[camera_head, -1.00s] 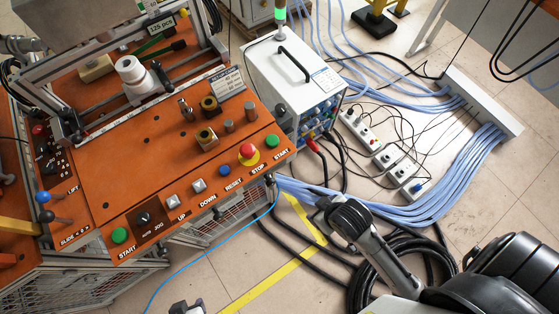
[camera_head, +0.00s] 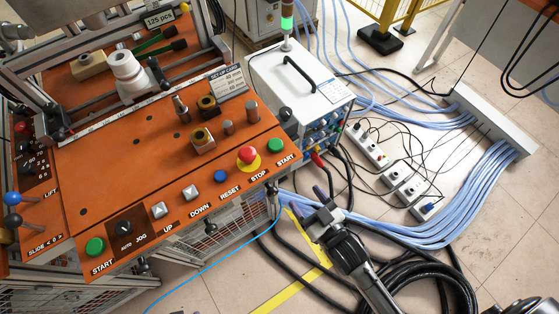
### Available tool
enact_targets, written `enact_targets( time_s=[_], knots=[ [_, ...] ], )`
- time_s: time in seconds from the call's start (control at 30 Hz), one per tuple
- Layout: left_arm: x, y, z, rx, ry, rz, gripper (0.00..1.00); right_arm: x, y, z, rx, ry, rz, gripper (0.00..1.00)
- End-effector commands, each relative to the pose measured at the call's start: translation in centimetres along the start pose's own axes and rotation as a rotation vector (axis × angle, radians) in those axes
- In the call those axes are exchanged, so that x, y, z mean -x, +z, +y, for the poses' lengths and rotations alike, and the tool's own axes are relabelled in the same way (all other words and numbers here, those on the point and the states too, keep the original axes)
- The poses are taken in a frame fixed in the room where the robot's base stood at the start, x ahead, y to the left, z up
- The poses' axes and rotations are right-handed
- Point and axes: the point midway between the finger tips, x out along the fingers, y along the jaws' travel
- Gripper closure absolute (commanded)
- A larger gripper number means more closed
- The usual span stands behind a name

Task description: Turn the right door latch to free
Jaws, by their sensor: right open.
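The orange control panel (camera_head: 110,185) fills the left half of the head view, with mesh doors (camera_head: 235,225) below its front edge. Small dark latch-like fittings show under that edge, one near the middle (camera_head: 211,228) and one near the right corner (camera_head: 271,191). I cannot tell which is the right door latch or how it is turned. My right gripper (camera_head: 306,203) is open and empty, to the right of the panel's right corner and apart from the fittings. Its fingers point up and left toward the machine. My left gripper is not in view.
A white heater unit (camera_head: 300,85) with cables stands behind the panel's right end. A blue hose (camera_head: 215,262) runs from the corner to the floor. Black cables, a yellow floor strip (camera_head: 290,290) and power strips (camera_head: 405,185) lie at right. Panel buttons line the front edge.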

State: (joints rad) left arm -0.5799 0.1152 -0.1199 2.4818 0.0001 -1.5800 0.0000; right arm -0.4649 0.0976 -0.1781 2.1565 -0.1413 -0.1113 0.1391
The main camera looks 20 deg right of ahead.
Motion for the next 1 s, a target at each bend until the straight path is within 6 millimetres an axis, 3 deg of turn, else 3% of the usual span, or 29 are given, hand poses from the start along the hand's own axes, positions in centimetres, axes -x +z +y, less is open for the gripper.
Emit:
enact_targets(
  time_s=[0.6, 1.0],
  knots=[
    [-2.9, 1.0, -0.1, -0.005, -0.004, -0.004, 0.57, -10.2, 0.2, 0.0, -0.008, 0.000, 0.003, 0.30],
    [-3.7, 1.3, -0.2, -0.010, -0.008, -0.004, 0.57, -13.3, 0.1, 0.0, -0.008, 0.001, -0.002, 0.30]
  ],
)
